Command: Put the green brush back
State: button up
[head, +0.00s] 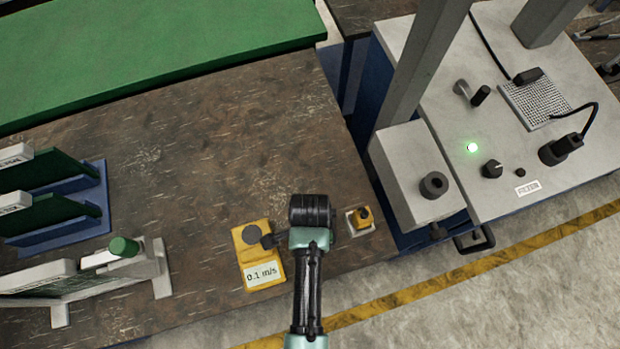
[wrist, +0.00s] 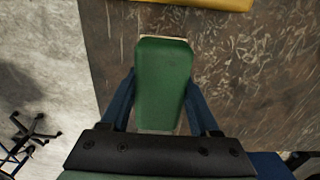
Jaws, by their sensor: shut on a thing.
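The green brush (wrist: 163,60) is between the two blue fingers of my gripper (wrist: 162,88) in the wrist view. Its broad green face is towards the camera, and a pale edge shows at its far end. My gripper is shut on it, over the brown bench near its edge. In the head view my arm reaches in from the bottom and hides the gripper and brush. I cannot tell how high the brush is held.
A yellow meter (head: 262,258) reading "0.1 m/s" and a small yellow item (head: 362,216) in a tray flank my arm. A white stand (head: 160,265) with a green cylinder (head: 124,247) and blue board racks (head: 75,230) are left. A grey machine (head: 420,175) stands right.

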jog(key=shift+f, duration=0.15)
jog(key=o, duration=1.2)
notch_tip(320, 180, up, 12)
jog(key=shift+f, duration=0.1)
jog(key=w+r+n+t, duration=0.3)
jog(key=w+r+t, duration=0.3)
jog(key=w+r, duration=0.65)
jog(key=w+r+n+t, duration=0.4)
jog(key=w+r+t, duration=0.4)
jog(key=r, duration=0.7)
notch_tip(320, 180, up, 25)
jog(key=s+n+t, duration=0.1)
jog(key=n+t, duration=0.3)
jog(key=t, duration=0.3)
jog(key=s+r+n+t, duration=0.1)
jog(key=s+r+t, duration=0.2)
jog(key=s+r, duration=0.2)
jog(key=s+r+n+t, duration=0.2)
jog(key=s+r, duration=0.3)
jog(key=r, duration=0.4)
jog(key=shift+r+t, duration=0.15)
jog(key=shift+t, duration=0.55)
